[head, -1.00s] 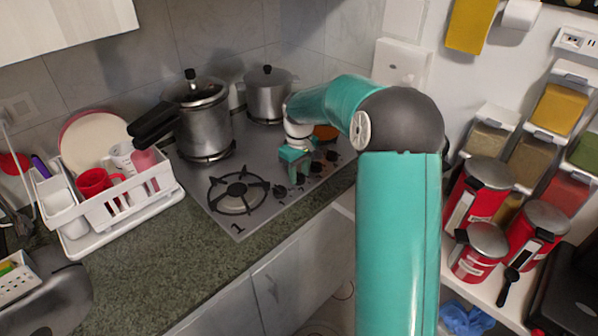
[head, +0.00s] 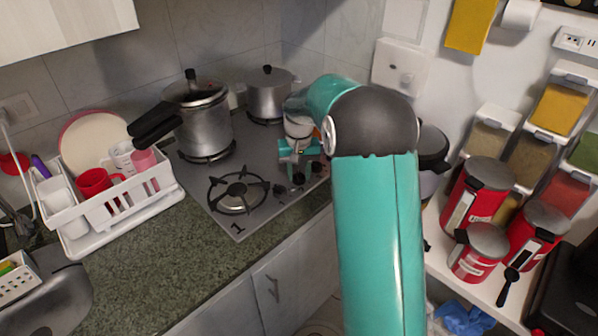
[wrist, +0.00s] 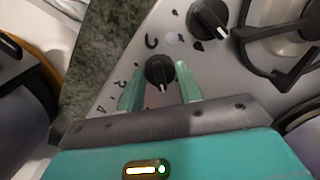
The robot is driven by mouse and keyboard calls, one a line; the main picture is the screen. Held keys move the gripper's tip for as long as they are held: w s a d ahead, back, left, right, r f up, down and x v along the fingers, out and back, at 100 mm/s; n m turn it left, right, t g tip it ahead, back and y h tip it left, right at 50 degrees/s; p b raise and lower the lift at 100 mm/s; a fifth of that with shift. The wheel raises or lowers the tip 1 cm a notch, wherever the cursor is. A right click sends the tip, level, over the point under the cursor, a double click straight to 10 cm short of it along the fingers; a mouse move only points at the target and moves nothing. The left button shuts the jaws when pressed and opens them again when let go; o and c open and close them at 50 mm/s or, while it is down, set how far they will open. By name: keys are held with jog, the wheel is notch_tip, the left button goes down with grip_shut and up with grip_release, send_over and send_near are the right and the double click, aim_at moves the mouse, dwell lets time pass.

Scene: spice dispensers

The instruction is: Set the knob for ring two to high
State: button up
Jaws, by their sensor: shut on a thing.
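My gripper (head: 297,168) is at the front right of the stove (head: 206,190), at its row of control knobs. In the wrist view my gripper's two teal fingers (wrist: 160,90) stand on either side of a round black knob (wrist: 160,70), shut on it. The knob's white pointer line faces down toward my gripper. Marks around it are small and hard to read. A second black knob (wrist: 208,18) sits above and to the right, apart from my fingers. The head view does not show clearly which ring the held knob serves.
A pressure cooker (head: 203,118) stands on the left rear ring and a steel pot (head: 268,95) behind my gripper. The front ring (head: 238,193) marked 1 is bare. A white dish rack (head: 125,212) stands left of the stove. Red canisters (head: 478,195) stand on the right.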

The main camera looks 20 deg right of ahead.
aim_at(299, 174)
jog(key=shift+w+m, duration=0.1)
jog(key=shift+m, duration=1)
jog(key=o, duration=1)
jog(key=shift+r, duration=0.1)
notch_tip(299, 174, up, 14)
